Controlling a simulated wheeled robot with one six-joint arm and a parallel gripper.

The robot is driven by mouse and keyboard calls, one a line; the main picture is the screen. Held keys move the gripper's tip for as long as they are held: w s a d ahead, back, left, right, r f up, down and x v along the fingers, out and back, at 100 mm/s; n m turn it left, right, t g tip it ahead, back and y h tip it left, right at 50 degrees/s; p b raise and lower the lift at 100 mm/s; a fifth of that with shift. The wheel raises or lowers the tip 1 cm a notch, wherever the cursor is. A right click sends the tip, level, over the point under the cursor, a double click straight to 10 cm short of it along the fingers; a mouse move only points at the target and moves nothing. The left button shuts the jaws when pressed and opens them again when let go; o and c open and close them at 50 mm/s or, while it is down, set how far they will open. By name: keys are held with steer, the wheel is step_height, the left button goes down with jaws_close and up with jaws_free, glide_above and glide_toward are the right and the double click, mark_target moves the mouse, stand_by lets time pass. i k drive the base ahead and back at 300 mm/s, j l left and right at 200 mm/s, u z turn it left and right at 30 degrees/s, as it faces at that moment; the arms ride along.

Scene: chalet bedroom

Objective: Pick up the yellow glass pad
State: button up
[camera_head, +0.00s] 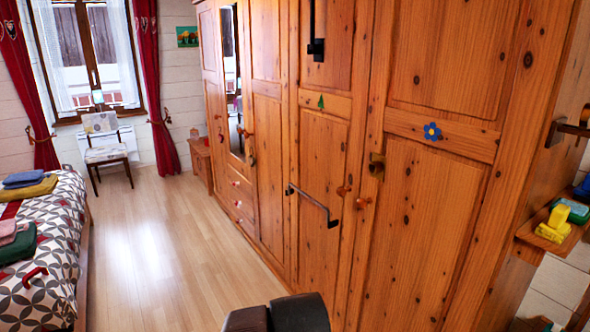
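A bright yellow object (553,226), which may be the yellow glass pad, sits on a small wooden shelf (545,240) at the right edge of the head view. It looks lumpy, and its exact shape is too small to tell. A teal-topped block (572,211) with a pale lower side lies right behind it. My gripper's fingers do not show. Dark rounded parts at the bottom edge look like part of my arm, well to the left of the shelf.
A tall wooden wardrobe (420,210) fills the middle, with knobs and a black bar handle (312,205) sticking out. A bed (40,255) with folded cloths stands at the left. A chair (106,152) stands by the window. The wooden floor (160,235) between is clear.

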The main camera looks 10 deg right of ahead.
mark_target(554, 227)
steer(key=z, duration=2.2)
